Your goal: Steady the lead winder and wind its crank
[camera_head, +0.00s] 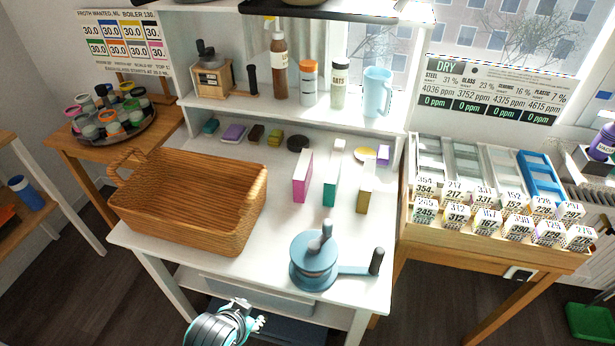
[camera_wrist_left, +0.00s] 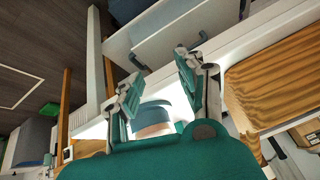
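The lead winder (camera_head: 314,266) is a blue-grey round drum with an upright knob on top. It stands near the front edge of the white table. Its crank arm reaches right and ends in a dark upright handle (camera_head: 376,261). My left gripper (camera_head: 256,322) is in front of and below the table edge, left of the winder and apart from it. In the left wrist view my left gripper (camera_wrist_left: 155,83) has its two fingers spread, with nothing held. A blue rounded part, probably the winder (camera_wrist_left: 155,113), shows beyond them, partly hidden. My right gripper is not in view.
A wicker basket (camera_head: 190,198) fills the table's left part; it also shows in the left wrist view (camera_wrist_left: 285,82). Upright boxes (camera_head: 302,176) stand behind the winder. A drawer (camera_head: 258,294) lies under the tabletop. The table between basket and winder is mostly clear.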

